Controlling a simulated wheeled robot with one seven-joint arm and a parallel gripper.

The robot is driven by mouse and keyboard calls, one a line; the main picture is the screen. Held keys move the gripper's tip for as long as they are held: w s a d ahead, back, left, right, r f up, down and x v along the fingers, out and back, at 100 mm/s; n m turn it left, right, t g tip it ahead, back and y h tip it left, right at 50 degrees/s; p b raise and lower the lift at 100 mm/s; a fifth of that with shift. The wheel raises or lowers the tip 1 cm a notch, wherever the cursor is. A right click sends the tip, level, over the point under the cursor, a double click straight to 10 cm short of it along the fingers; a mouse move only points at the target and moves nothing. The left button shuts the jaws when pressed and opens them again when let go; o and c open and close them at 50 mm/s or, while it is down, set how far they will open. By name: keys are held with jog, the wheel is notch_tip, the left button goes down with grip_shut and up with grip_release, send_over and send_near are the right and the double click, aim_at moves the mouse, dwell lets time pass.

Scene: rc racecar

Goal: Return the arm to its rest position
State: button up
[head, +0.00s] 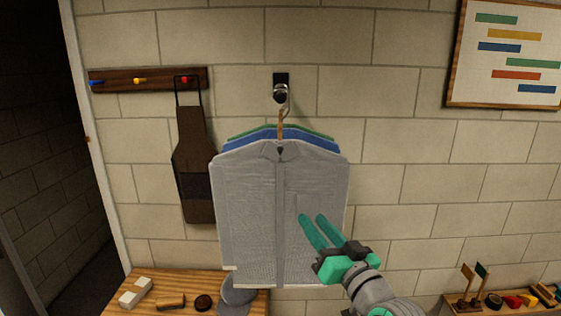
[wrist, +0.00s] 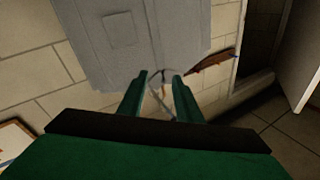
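My gripper (head: 313,217) is green and stands in front of the lower right part of a grey garment (head: 250,220), pointing up and to the left. Its two fingers are apart with nothing visibly held between them. In the wrist view my gripper (wrist: 160,88) also shows a gap between the fingers. The grey garment (wrist: 150,40) fills the top of that view. In the head view it hangs from a wall hook (head: 281,92), with blue and green garments behind it. I cannot tell whether the fingers touch the cloth.
A brown apron (head: 194,165) hangs from a peg rack (head: 148,80) at left. A wooden table (head: 180,285) at lower left holds small items. A shelf (head: 450,298) with small flags and toys is at lower right. The wall right of the garments is bare below the chart (head: 505,55).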

jog(key=s+a+f+m+h, duration=0.1)
jog(key=s+f+m+h, duration=0.1)
jog(key=f, duration=0.8)
jog(key=s+a+f+m+h, duration=0.1)
jog(key=s+f+m+h, duration=0.15)
jog(key=f, duration=0.65)
jog(key=s+a+f+m+h, duration=0.25)
jog(key=s+f, duration=0.75)
jog(key=f, duration=0.5)
jog(key=s+a+f+n+g+h, duration=0.1)
jog(key=s+f, duration=0.2)
jog(key=s, duration=0.5)
jog(key=s+a+f+n+g+h, duration=0.1)
jog(key=s+f, duration=0.2)
jog(key=s, duration=0.5)
jog(key=s+a+r+n+y, duration=0.1)
jog(key=s+n, duration=0.3)
jog(key=s, duration=1.1)
jog(key=shift+a+r, duration=0.15)
jog(key=shift+a, duration=0.2)
jog(key=shift+w, duration=0.1)
jog(key=shift+d, duration=0.15)
jog(key=shift+s, duration=0.2)
